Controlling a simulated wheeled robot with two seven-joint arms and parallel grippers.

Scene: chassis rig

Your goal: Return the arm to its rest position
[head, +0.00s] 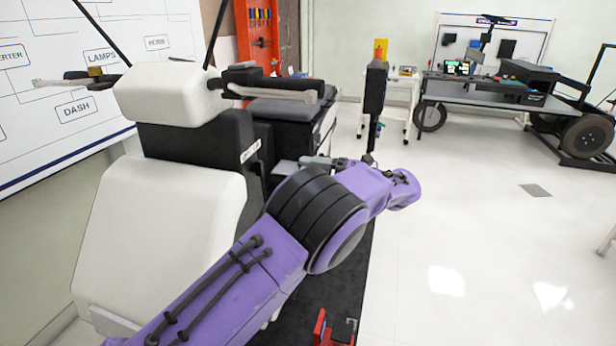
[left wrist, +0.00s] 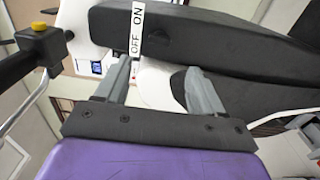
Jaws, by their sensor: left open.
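My left arm (head: 230,290), purple with a black joint, comes in from the lower left of the head view and reaches out in front of the white and black seat-like unit (head: 165,220). In the left wrist view the two grey fingers of my left gripper (left wrist: 158,88) stand apart with nothing gripped between them. Beyond them is a black panel with a white OFF/ON label (left wrist: 137,28). The label also shows in the head view (head: 250,151). My right gripper is not in view.
A black lever with a yellow button (left wrist: 38,27) shows beside the fingers. A whiteboard (head: 75,95) stands at left. A workbench with a wheeled chassis (head: 500,95) is at back right.

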